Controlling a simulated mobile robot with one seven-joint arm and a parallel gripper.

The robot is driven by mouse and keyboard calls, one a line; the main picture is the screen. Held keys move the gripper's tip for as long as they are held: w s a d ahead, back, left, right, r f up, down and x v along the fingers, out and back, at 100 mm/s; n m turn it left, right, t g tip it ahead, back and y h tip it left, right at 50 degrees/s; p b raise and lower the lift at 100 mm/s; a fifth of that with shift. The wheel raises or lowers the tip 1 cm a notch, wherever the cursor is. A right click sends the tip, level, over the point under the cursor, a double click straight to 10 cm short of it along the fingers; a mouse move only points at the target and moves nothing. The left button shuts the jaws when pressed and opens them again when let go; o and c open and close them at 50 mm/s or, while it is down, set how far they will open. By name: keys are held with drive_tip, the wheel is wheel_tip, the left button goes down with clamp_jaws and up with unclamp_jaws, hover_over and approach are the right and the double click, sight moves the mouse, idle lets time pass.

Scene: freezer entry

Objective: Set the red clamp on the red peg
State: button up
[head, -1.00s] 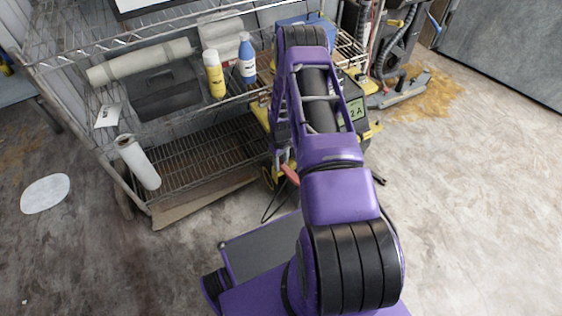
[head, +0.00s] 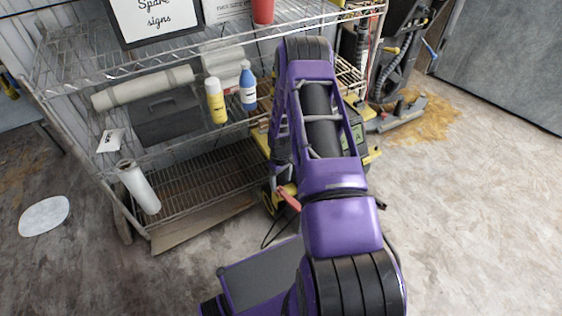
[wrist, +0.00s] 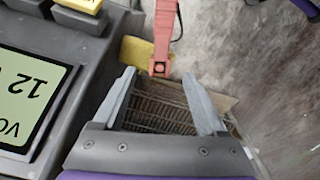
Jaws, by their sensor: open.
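The red clamp (wrist: 165,32) shows in the wrist view at the top centre, beside a yellow piece (wrist: 135,50) on the side of the grey charger. In the head view the red clamp (head: 289,199) shows low beside the charger, just left of my arm. My gripper (wrist: 160,76) is open in the wrist view. The clamp's near end lies between and just beyond the two fingertips, and the jaws are not closed on it. In the head view my arm hides the gripper and much of the charger. I cannot make out a red peg.
The charger's display (wrist: 30,100) is close on the left in the wrist view. A wire shelf rack (head: 190,180) holds a yellow bottle (head: 216,101), a blue bottle (head: 248,88), rolls and a red cup (head: 263,12). The floor at right is clear.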

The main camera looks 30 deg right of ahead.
wheel_tip(320, 180, up, 12)
drive_tip(key=p, duration=0.1)
idle(0.5)
